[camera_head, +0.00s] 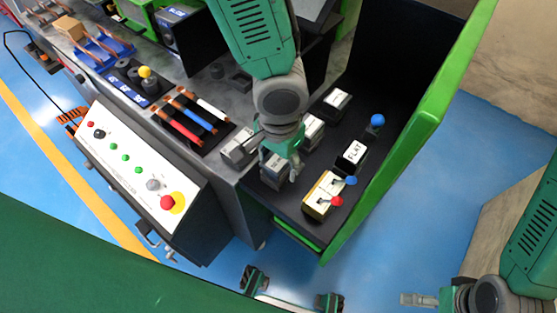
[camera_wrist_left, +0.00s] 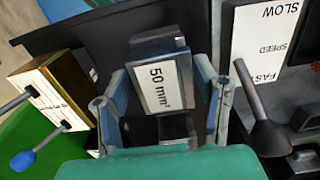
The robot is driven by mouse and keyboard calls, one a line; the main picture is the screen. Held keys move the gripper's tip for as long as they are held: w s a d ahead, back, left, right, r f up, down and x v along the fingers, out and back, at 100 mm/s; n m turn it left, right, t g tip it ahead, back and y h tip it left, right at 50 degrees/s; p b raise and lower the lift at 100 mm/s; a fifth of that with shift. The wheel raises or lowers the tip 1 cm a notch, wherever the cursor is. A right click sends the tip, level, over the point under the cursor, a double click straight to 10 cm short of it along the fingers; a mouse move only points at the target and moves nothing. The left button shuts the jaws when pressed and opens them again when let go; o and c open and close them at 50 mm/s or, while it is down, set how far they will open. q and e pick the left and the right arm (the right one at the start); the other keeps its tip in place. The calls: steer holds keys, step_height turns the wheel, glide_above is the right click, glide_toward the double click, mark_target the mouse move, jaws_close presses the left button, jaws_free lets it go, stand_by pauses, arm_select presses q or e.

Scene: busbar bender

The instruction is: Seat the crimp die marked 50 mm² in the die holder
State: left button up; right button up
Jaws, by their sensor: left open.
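The crimp die marked 50 mm² (camera_wrist_left: 160,85) is a grey block with a white label. In the left wrist view it stands between the two fingers of my left gripper (camera_wrist_left: 165,108), which are open around it. In the head view my left gripper (camera_head: 284,160) points down over the dark tray, at a grey labelled block (camera_head: 273,170) whose text is too small to read. Whether the fingers touch the die is not clear. My right gripper (camera_head: 418,299) is at the lower right, seen side-on above the floor. I cannot make out the die holder for certain.
The dark tray (camera_head: 290,205) also holds a FLAT block (camera_head: 352,156), a yellow block with levers (camera_head: 324,196) and other labelled blocks (camera_head: 337,98). A green panel (camera_head: 410,125) walls its right side.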

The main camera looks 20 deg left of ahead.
mark_target(281, 160)
arm_select(q)
steer(key=shift+d, duration=0.25)
steer(key=c, duration=1)
steer(key=shift+a, duration=0.1)
steer(key=shift+c, duration=0.9)
steer(key=shift+a, duration=0.15)
steer(key=shift+r, duration=0.1)
steer(key=shift+d+r+p, duration=0.2)
steer(key=shift+r+p, duration=0.2)
steer(key=shift+p, duration=0.05)
steer(key=shift+r+p, duration=1.05)
steer(key=shift+p, duration=0.05)
steer(key=shift+r, duration=0.1)
